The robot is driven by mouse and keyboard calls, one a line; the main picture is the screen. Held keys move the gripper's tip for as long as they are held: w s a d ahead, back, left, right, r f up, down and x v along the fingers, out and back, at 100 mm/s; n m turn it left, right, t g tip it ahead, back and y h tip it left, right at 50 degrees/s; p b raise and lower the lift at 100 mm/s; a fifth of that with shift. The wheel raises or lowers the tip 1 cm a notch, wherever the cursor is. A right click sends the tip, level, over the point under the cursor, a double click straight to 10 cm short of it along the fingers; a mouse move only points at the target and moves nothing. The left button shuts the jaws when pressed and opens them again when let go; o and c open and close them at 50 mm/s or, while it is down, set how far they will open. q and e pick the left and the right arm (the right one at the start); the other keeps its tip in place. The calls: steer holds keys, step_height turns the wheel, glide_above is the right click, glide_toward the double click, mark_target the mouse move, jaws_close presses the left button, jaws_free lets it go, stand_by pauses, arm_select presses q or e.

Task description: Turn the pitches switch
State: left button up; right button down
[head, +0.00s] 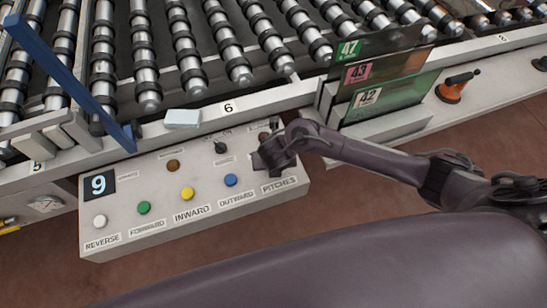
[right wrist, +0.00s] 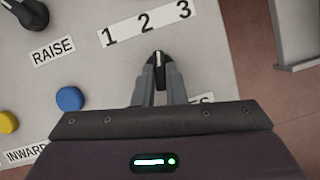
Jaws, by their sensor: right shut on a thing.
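The pitches switch is a small black knob with a white pointer line, seen in the right wrist view (right wrist: 159,60) below a strip marked 1, 2, 3 (right wrist: 147,23). My right gripper (right wrist: 159,80) has its two fingers closed on both sides of the knob. The pointer line runs roughly up the picture, toward the strip near 2; its exact setting is hard to tell. In the head view my right gripper (head: 272,152) covers the switch at the right end of the control panel (head: 165,240), above the PITCHES label (head: 279,185). My left gripper is not in view.
Blue (head: 231,180), yellow (head: 187,193), green (head: 144,207) and white (head: 100,220) buttons line the panel. Another black knob (head: 220,146), labelled RAISE, stands to the left. Roller conveyors (head: 190,60) and a rack of numbered glass panes (head: 385,75) lie behind.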

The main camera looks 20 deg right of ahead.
steer(key=m+p, duration=0.1)
steer(key=m, duration=0.1)
steer(key=m+h+p, duration=0.1)
steer(key=shift+w+a+r+p, duration=0.1)
steer(key=shift+a+r+p, duration=0.05)
steer(key=shift+r+p, duration=0.15)
steer(key=shift+w+f+m+g+h+p, duration=0.15)
steer(key=shift+m+g+h+p, duration=0.4)
steer(key=shift+m+p, duration=0.75)
steer(key=shift+f+m+b, duration=0.1)
steer(key=shift+m+b, duration=0.2)
steer(key=shift+m, duration=0.1)
steer(key=c, duration=1.5)
jaws_free()
steer(key=shift+a, duration=0.1)
steer(key=p+v, duration=0.1)
steer(key=v, duration=0.6)
steer(key=shift+a+r+p, duration=0.1)
steer(key=shift+r+p, duration=0.2)
steer(key=shift+r, duration=0.05)
